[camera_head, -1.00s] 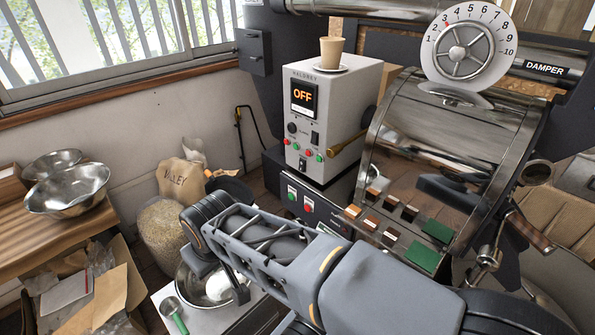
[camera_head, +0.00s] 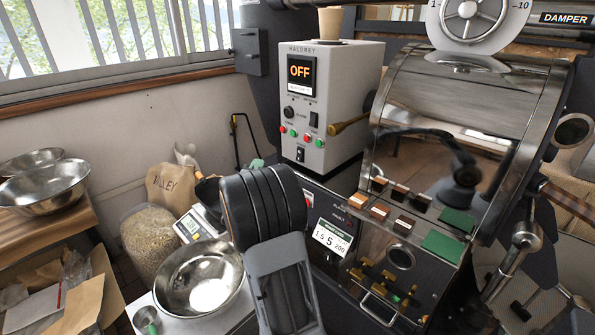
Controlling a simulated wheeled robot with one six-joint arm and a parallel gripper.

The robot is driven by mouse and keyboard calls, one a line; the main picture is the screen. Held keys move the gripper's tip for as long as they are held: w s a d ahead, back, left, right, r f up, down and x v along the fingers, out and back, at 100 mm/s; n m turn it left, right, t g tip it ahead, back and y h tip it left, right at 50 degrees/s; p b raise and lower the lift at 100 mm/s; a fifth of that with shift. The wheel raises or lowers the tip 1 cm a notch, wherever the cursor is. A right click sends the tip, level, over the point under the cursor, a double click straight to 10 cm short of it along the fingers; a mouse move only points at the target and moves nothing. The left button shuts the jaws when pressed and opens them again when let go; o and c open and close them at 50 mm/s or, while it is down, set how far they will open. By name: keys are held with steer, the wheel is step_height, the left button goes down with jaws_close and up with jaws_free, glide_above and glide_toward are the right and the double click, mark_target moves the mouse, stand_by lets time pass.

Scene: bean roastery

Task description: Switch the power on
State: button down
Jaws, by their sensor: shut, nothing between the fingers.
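The white control box (camera_head: 333,75) stands upright in the middle of the head view, and its screen (camera_head: 301,72) reads OFF in orange. Below the screen are a black knob (camera_head: 289,112), a dark rocker switch (camera_head: 314,119), a row of red and green buttons (camera_head: 308,137), and a lower black switch (camera_head: 300,154). The labels are too small to read, so I cannot tell which one is the power switch. My dark wrist and arm rise from the bottom centre, below and left of the box. My gripper's fingers are hidden behind the wrist.
A paper cup (camera_head: 330,22) stands on top of the box. The roaster drum (camera_head: 455,105) is to the right. A steel bowl (camera_head: 199,283) and a VALLEY sack (camera_head: 171,187) are left of my arm.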

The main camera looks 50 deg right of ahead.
steer(key=s+d+f+g+h, duration=0.1)
steer(key=s+d+g+h, duration=0.1)
steer(key=shift+f+g, duration=0.15)
steer(key=shift+g, duration=0.15)
steer(key=shift+d+b, duration=0.1)
steer(key=shift+b, duration=0.2)
steer(key=b, duration=0.1)
glide_toward(299, 155)
steer(key=w+d+r, duration=0.2)
steer(key=w+d, duration=0.2)
steer(key=shift+w+d, duration=0.25)
steer(key=shift+d, duration=0.1)
stand_by(1.8)
steer(key=shift+d, duration=0.3)
steer(key=shift+d+b, duration=0.3)
stand_by(0.7)
stand_by(0.3)
steer(key=shift+a, duration=0.75)
